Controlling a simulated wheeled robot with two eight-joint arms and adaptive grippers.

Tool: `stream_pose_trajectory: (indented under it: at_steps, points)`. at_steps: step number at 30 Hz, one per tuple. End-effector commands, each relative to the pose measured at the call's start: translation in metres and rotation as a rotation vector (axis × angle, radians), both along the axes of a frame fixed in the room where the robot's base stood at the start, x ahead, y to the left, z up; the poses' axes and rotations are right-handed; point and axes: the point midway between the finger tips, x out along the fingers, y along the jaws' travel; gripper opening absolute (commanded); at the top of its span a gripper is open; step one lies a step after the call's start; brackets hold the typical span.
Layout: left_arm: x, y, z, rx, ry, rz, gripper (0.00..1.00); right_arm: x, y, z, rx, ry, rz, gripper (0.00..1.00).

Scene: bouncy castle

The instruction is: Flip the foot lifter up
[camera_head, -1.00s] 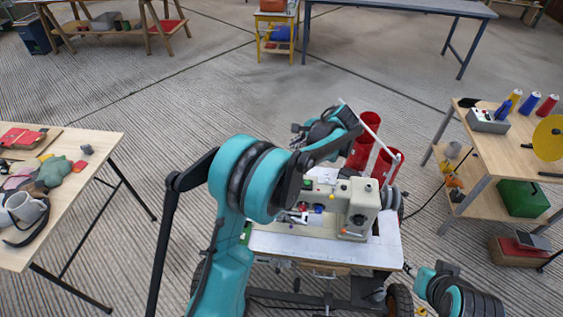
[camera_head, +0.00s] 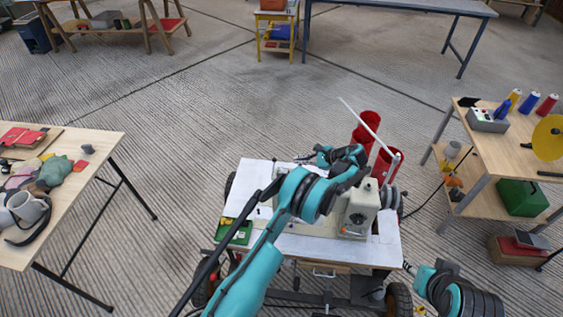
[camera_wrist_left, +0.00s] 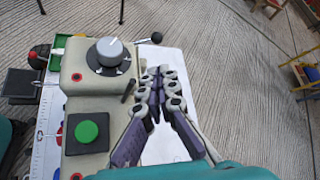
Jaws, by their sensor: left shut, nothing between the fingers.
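The cream sewing machine (camera_head: 358,212) stands on a white-topped table in the head view, partly hidden behind my left arm. In the left wrist view its head (camera_wrist_left: 88,100) shows from close up, with a grey dial and a green button. A thin lever with a black ball end (camera_wrist_left: 155,38) sticks out beyond the head; it may be the foot lifter. My left gripper (camera_wrist_left: 160,74) is shut and empty beside the head, its fingertips short of the ball in the picture. In the head view my left gripper (camera_head: 342,155) is over the machine's far side. My right gripper is not visible.
Red thread cones (camera_head: 366,130) and a slanted white rod (camera_head: 360,118) stand behind the machine. A green tray (camera_head: 234,231) lies at the table's left. A wooden bench (camera_head: 495,150) stands right, another table (camera_head: 85,170) left.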

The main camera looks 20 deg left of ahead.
Motion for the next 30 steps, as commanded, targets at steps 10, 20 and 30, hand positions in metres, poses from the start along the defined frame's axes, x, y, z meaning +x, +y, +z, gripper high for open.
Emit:
stream_pose_trajectory:
  at_steps: [10, 20, 30]
  points:
    - [0.001, 0.016, -0.011, -0.001, -0.001, 0.002, 0.00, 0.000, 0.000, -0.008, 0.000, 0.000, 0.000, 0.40]
    - [0.007, 0.065, -0.043, -0.001, -0.001, 0.002, 0.00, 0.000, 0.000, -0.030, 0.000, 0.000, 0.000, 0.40]
    - [0.009, 0.085, -0.053, -0.002, -0.001, 0.000, 0.00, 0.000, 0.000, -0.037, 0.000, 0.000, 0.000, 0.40]
